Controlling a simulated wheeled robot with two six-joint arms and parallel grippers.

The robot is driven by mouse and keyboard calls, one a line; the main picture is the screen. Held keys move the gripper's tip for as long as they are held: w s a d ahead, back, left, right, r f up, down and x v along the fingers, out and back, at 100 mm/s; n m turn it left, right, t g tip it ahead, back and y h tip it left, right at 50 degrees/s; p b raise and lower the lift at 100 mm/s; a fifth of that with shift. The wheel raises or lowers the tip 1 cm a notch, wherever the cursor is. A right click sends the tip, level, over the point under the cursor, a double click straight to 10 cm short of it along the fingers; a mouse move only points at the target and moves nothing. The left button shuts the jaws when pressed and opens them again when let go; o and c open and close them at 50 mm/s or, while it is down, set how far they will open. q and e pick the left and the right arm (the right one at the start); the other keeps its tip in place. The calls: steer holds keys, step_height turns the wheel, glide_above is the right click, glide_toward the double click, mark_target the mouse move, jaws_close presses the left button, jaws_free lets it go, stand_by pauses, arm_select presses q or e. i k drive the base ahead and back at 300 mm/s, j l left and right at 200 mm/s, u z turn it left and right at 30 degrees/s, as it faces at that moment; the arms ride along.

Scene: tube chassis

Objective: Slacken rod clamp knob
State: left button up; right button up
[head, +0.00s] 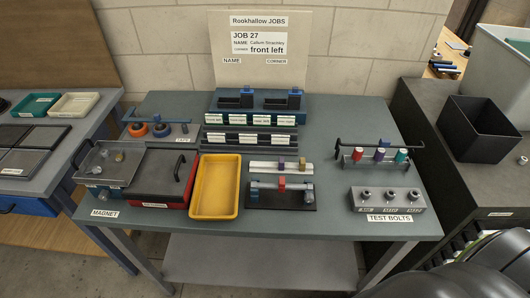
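A small fixture with a dark base plate (262,200) sits at the front middle of the table, right of the yellow tray. A grey horizontal rod (262,185) runs across it, with a red block (282,184) around its middle. A grey-blue part (308,194) stands at the rod's right end. I cannot tell which part is the clamp knob, or how tight it is. Neither gripper shows. Dark rounded shapes at the lower right look like part of my body.
A yellow tray (216,211) and a red-and-black lidded box (163,176) lie left of the fixture. A pale strip with small pegs (281,167) lies just behind it. A job board (259,48) stands behind.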

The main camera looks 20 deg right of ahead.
mark_target(309, 197)
steer(key=z, duration=1.15)
